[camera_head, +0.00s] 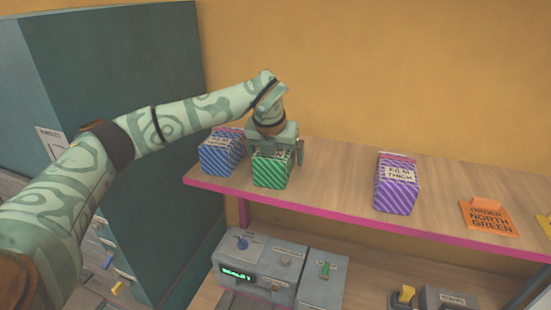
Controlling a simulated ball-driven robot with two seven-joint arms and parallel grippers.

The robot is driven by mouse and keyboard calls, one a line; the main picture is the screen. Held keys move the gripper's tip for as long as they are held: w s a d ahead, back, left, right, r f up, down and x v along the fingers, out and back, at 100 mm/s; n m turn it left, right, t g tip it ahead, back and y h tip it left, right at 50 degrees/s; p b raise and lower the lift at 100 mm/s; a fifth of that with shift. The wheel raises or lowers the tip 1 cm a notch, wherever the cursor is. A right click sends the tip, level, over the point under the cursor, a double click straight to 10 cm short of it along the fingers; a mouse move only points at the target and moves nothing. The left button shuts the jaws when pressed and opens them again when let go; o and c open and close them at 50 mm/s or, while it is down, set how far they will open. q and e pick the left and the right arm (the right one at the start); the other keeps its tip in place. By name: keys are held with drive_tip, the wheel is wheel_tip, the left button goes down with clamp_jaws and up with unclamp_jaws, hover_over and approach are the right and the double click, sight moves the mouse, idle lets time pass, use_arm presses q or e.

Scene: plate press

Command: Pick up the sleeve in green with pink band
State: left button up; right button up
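The green striped sleeve (270,173) stands upright on the wooden shelf, towards its left end. A little pink shows near its top, but my gripper covers most of that part. My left gripper (276,150) is directly over the sleeve and points down, with its fingers on either side of the sleeve's top. The right finger looks slightly apart from the sleeve's side. The left finger is partly hard to make out. My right gripper is not in view.
A blue striped sleeve (219,156) stands close to the left of the green one. A purple striped sleeve (396,188) and an orange order card (488,217) are further right on the shelf (335,176). Grey devices (258,268) sit below. A teal cabinet (150,90) stands left.

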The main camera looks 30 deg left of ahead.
use_arm(q)
drive_tip(key=shift+s+d, duration=0.1)
drive_tip(key=shift+f, duration=0.25)
idle(0.4)
drive_tip(key=shift+c, duration=0.4)
drive_tip(key=c, duration=1.2)
drive_tip(key=shift+o, duration=0.2)
drive_tip(key=shift+r, duration=0.15)
